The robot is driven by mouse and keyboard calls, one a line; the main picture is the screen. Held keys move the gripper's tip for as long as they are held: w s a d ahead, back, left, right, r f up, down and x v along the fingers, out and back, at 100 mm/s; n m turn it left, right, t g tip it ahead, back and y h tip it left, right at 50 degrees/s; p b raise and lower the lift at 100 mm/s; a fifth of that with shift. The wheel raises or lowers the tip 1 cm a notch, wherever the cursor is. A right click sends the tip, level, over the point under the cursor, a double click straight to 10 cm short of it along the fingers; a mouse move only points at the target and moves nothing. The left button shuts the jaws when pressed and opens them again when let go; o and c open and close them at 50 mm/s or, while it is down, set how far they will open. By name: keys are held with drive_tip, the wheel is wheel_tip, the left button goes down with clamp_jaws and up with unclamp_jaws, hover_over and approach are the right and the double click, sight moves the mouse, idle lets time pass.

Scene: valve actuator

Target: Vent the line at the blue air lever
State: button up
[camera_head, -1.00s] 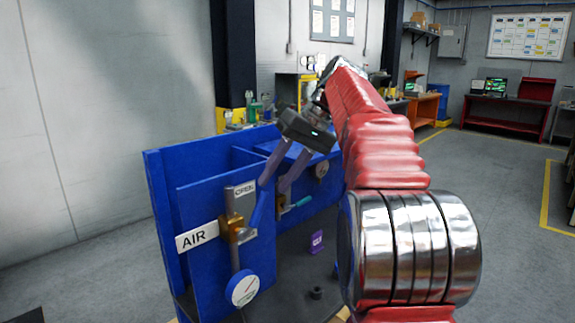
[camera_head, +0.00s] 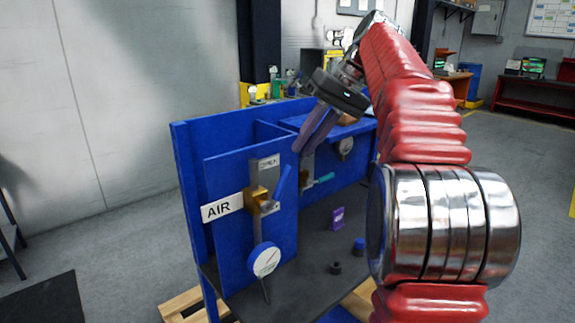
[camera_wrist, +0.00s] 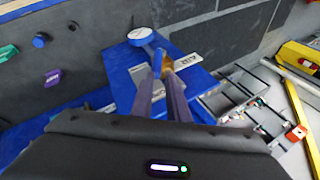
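The blue air lever (camera_head: 283,187) tilts up and to the right from a brass valve (camera_head: 256,197) beside the AIR label (camera_head: 222,207) on the blue panel. A round white gauge (camera_head: 264,260) sits below the valve and also shows in the wrist view (camera_wrist: 140,34). My gripper (camera_head: 303,150) is above the lever's upper end, fingers pointing down-left, apart from it in the head view. In the wrist view my gripper (camera_wrist: 158,75) shows a gap between its fingers, with the lever (camera_wrist: 157,61) beyond the tips. I see nothing held.
A teal-handled valve (camera_head: 320,181) stands behind the panel, to the right. A purple block (camera_head: 338,218), a blue cap (camera_head: 358,246) and a black cap (camera_head: 335,268) rest on the dark bench top (camera_head: 310,285).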

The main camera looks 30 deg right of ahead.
drive_tip(key=shift+h, duration=0.7)
drive_tip(key=s+a, duration=0.1)
drive_tip(key=a, duration=0.1)
drive_tip(key=s+a+f, duration=0.1)
drive_tip(key=a, duration=0.1)
drive_tip(key=s+a+f, duration=0.1)
drive_tip(key=a, duration=0.1)
drive_tip(key=shift+s+a+f, duration=0.15)
drive_tip(key=shift+a+f, duration=0.1)
drive_tip(key=shift+a, duration=0.05)
clamp_jaws()
drive_tip(key=s+a+f+h, duration=0.1)
drive_tip(key=s+a+f, duration=0.2)
drive_tip(key=s+f, duration=0.3)
drive_tip(key=s+a+f+n+t+h, duration=0.1)
drive_tip(key=s+a+f, duration=0.3)
drive_tip(key=s+f, duration=0.3)
drive_tip(key=s+a+f+t+h, duration=0.1)
drive_tip(key=s+a+f+h, duration=0.1)
drive_tip(key=s+f, duration=0.4)
wheel_tip(320, 180, down, 3)
drive_tip(key=shift+s+a+r, duration=0.1)
drive_tip(key=shift+s+a, duration=0.15)
drive_tip(key=shift+a, duration=0.55)
